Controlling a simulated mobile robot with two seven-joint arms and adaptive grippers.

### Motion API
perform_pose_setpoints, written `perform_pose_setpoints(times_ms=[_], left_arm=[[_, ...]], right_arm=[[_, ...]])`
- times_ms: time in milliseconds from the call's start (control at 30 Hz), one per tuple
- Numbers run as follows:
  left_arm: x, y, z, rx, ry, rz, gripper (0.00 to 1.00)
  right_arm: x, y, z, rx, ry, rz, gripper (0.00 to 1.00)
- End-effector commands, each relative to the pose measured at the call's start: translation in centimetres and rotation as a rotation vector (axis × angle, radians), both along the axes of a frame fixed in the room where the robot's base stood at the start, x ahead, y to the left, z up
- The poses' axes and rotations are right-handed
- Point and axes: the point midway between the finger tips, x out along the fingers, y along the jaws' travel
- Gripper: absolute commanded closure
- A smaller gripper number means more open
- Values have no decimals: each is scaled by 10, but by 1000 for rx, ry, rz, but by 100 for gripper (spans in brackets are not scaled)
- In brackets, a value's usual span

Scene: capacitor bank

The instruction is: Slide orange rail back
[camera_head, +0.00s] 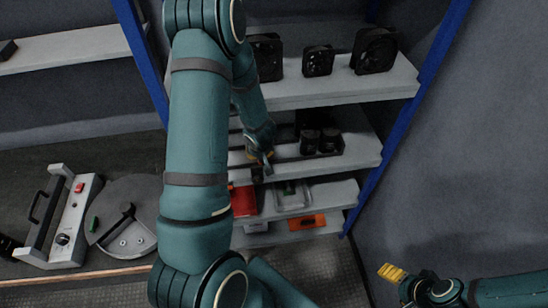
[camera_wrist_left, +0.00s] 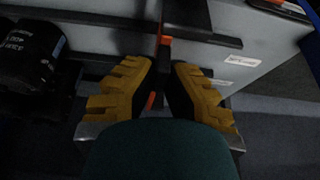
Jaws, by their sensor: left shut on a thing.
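The orange rail (camera_wrist_left: 151,101) shows as small orange patches between the yellow fingers in the left wrist view; most of it is dark or hidden by the fingers. My left gripper (camera_wrist_left: 164,75) is shut on it at the shelf's front edge. In the head view my left gripper (camera_head: 262,158) reaches to the middle shelf, and the arm hides much of the shelf's left side. Black cylindrical capacitors (camera_wrist_left: 28,55) stand to the left of the fingers. My right gripper (camera_head: 391,273) is away from the shelves at the lower right; its finger opening is unclear.
Black fans stand on the top shelf (camera_head: 340,88). Below are a red bin (camera_head: 243,201), a clear bin (camera_head: 291,195) and an orange item (camera_head: 306,222). Blue posts (camera_head: 428,75) flank the shelves. A grey machine (camera_head: 60,215) stands at the left.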

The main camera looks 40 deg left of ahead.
Motion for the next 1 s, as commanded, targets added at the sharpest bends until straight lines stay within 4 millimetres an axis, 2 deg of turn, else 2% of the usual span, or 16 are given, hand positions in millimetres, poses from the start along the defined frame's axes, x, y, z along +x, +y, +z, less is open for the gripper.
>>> perform_pose_setpoints(times_ms=[133, 333, 833, 867, 900, 933, 1000], left_arm=[[-13, 15, -3, -6, 5, 2, 100], [-25, 27, -4, -8, 6, 0, 100], [-29, 31, -3, -8, 6, -1, 100], [-29, 31, -3, -8, 6, -1, 81], [-29, 31, -3, -8, 6, -1, 67], [-28, 31, -3, -7, 5, -1, 59], [-28, 32, -2, -6, 5, -1, 59]], right_arm=[[0, 0, -6, 0, 0, 0, 29], [1, 1, -11, -2, -1, -1, 29], [1, 1, -13, -2, -1, -1, 29], [1, 1, -13, -2, -1, -1, 29], [1, 1, -13, -2, -1, -1, 29], [1, 1, -13, -2, -1, -1, 29], [1, 1, -12, -2, -1, -1, 29]])
